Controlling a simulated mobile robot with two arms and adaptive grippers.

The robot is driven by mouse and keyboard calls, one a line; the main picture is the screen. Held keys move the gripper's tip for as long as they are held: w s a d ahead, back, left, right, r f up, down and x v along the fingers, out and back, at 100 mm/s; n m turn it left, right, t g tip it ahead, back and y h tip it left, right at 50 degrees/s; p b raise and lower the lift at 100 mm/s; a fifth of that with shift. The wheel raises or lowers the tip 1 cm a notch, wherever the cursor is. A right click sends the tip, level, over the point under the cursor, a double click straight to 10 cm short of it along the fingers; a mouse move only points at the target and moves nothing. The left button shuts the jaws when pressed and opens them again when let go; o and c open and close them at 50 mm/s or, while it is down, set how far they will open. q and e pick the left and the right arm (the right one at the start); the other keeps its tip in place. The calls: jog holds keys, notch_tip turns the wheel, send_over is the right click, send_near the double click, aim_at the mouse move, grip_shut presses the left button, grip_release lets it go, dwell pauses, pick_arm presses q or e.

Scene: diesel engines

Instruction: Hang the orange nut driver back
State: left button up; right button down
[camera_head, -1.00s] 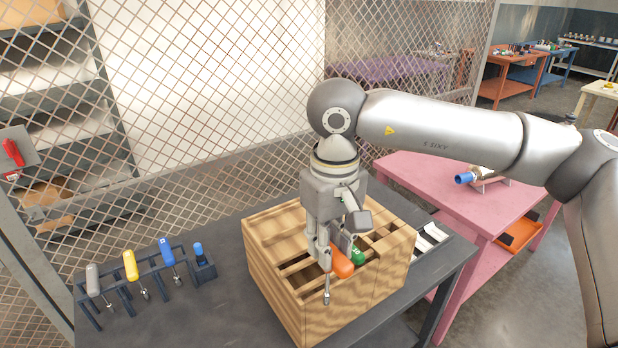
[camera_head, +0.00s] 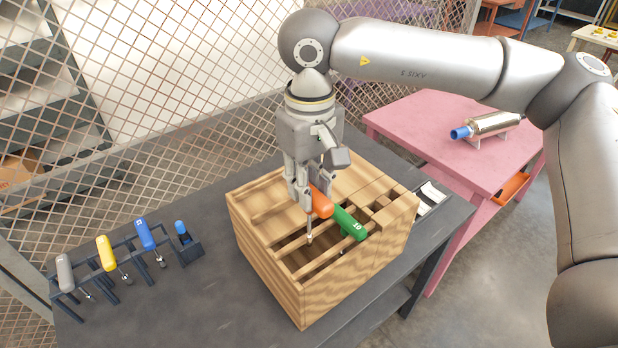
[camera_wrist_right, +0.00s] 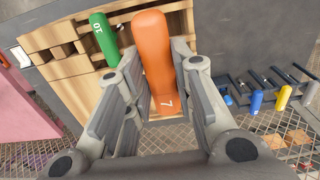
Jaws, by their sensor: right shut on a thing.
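The orange nut driver (camera_head: 320,203) is held by its handle in my right gripper (camera_head: 305,200), above the wooden box (camera_head: 330,290), with its metal shaft pointing down. In the right wrist view the orange handle (camera_wrist_right: 153,58), marked 7, lies between the two fingers (camera_wrist_right: 160,105). A green nut driver (camera_head: 347,223) marked 10 rests in the box just right of the orange one; it also shows in the wrist view (camera_wrist_right: 103,38). A dark rack (camera_head: 125,250) on the left of the table holds grey (camera_head: 64,272), yellow (camera_head: 106,253) and blue (camera_head: 145,235) drivers. My left gripper is not in view.
A small blue-capped tool (camera_head: 182,229) stands in a holder at the rack's right end. The dark table (camera_head: 200,310) is clear between rack and box. A wire mesh fence (camera_head: 190,150) runs behind. A pink table (camera_head: 450,150) stands at the right.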

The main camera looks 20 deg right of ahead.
aim_at(309, 234)
notch_tip(309, 234, down, 4)
jog(key=shift+w+r+b, duration=0.1)
jog(key=shift+r+b, duration=0.15)
jog(key=shift+b, duration=0.6)
jog(key=shift+f, duration=0.35)
notch_tip(309, 234, down, 2)
jog(key=shift+f+b, duration=0.15)
jog(key=shift+b, duration=0.7)
jog(key=shift+f+b, duration=0.85)
jog(key=shift+f, duration=0.05)
notch_tip(309, 234, down, 3)
jog(key=b, duration=0.2)
jog(key=shift+b, duration=0.4)
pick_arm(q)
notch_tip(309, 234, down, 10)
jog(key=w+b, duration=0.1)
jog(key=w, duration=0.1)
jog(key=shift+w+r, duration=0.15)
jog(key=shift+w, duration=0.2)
pick_arm(e)
jog(key=shift+f, duration=0.75)
pick_arm(q)
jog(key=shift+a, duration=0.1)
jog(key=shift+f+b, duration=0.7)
jog(key=shift+b, duration=0.3)
pick_arm(e)
jog(key=shift+f, duration=0.7)
